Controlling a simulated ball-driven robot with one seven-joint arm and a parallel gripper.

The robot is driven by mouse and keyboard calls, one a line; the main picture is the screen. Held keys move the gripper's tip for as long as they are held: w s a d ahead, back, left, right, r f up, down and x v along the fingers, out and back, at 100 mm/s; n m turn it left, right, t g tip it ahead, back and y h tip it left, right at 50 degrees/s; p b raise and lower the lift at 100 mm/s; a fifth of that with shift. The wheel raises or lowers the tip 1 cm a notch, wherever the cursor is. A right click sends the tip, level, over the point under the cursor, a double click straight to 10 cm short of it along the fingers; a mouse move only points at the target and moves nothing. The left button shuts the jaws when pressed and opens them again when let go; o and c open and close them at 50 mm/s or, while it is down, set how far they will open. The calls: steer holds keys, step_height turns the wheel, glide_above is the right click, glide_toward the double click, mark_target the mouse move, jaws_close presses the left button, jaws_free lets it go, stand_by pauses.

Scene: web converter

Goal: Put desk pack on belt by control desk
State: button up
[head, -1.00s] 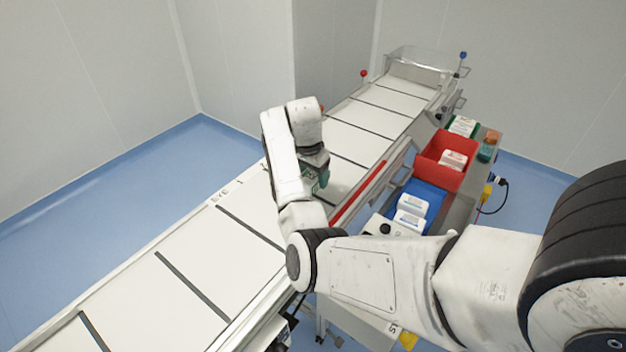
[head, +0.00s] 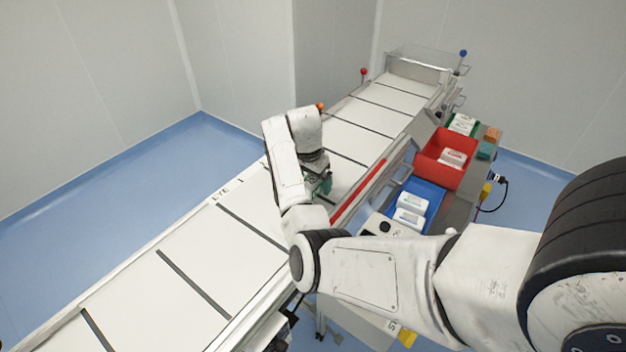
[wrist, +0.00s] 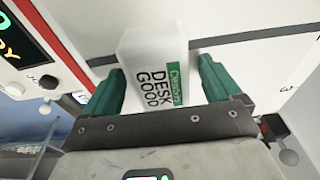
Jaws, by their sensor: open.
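The desk pack (wrist: 155,72) is a white box with a green strip and the printed words DESK GOOD, seen in the wrist view. It is between the two teal fingers of my gripper (wrist: 160,85), which are open with a gap visible at its sides. The white belt (wrist: 235,55) with dark cross lines lies behind the pack. Whether the pack rests on it is hard to tell. In the head view my gripper (head: 321,181) is low over the belt (head: 205,270), and my arm hides the pack. The control desk (wrist: 35,45) shows at the left of the wrist view.
A blue bin (head: 433,190) with white packs and a red bin (head: 428,160) with a white pack stand right of the belt. A green bin (head: 470,121) is behind them. A red rail (head: 358,193) runs along the belt's near side. The belt's lower-left stretch is clear.

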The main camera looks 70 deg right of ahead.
steer(key=shift+r, duration=0.1)
step_height(320, 180, up, 12)
steer(key=a+b, duration=0.1)
steer(key=shift+w+a+b, duration=0.25)
steer(key=shift+a+b, duration=0.05)
steer(key=shift+a, duration=0.1)
steer(key=shift+c, duration=0.3)
stand_by(1.8)
